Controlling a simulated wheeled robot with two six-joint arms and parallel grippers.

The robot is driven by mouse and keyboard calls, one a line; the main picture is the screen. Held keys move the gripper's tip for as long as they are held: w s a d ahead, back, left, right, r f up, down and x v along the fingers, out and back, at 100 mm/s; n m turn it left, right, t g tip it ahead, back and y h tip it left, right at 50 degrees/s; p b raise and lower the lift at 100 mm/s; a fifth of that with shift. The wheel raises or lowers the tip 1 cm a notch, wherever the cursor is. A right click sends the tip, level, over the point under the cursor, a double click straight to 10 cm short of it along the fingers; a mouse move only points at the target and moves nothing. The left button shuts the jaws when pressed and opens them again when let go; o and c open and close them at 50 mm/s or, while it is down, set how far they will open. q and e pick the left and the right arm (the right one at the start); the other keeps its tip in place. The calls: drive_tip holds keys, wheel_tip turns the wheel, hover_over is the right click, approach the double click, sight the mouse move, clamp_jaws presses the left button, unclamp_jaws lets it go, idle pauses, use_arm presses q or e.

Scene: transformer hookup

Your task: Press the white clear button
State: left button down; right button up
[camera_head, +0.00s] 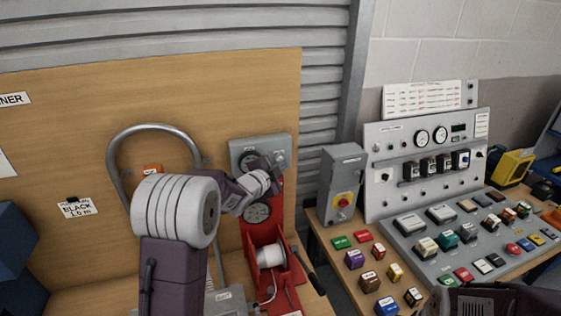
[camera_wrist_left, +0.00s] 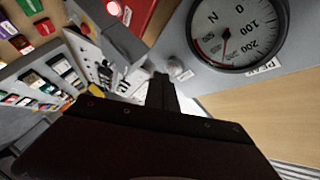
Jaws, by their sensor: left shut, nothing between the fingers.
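A grey gauge box (camera_head: 277,143) stands at the top of the red tester on the wooden board. In the left wrist view its dial (camera_wrist_left: 236,30) shows large, with a small pale button (camera_wrist_left: 177,68) below and left of it. I cannot read a "clear" label on that button. My left gripper (camera_head: 272,174) is in front of the box and covers part of it. Its fingertips (camera_wrist_left: 162,80) are shut and empty, close beside the pale button. I cannot tell whether they touch it. In the head view the button is not clearly visible.
The red tester (camera_head: 270,231) carries a second dial and a white spool (camera_head: 271,256). A grey box with a red knob (camera_head: 343,200) stands to the right. A sloped panel of several buttons (camera_head: 440,250) and loose coloured blocks fill the right bench. A curved metal tube (camera_head: 150,127) is at left.

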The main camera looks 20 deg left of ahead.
use_arm(q)
drive_tip(key=shift+w+a, duration=0.25)
drive_tip(key=shift+w, duration=0.1)
idle(0.4)
drive_tip(key=shift+s, duration=0.1)
drive_tip(key=shift+s+d+b, duration=0.45)
drive_tip(key=shift+s+b, duration=0.1)
drive_tip(key=shift+s, duration=0.1)
drive_tip(key=s+d+b, duration=0.1)
drive_tip(key=s, duration=0.1)
drive_tip(key=s+d+b, duration=0.2)
idle(0.5)
idle(0.4)
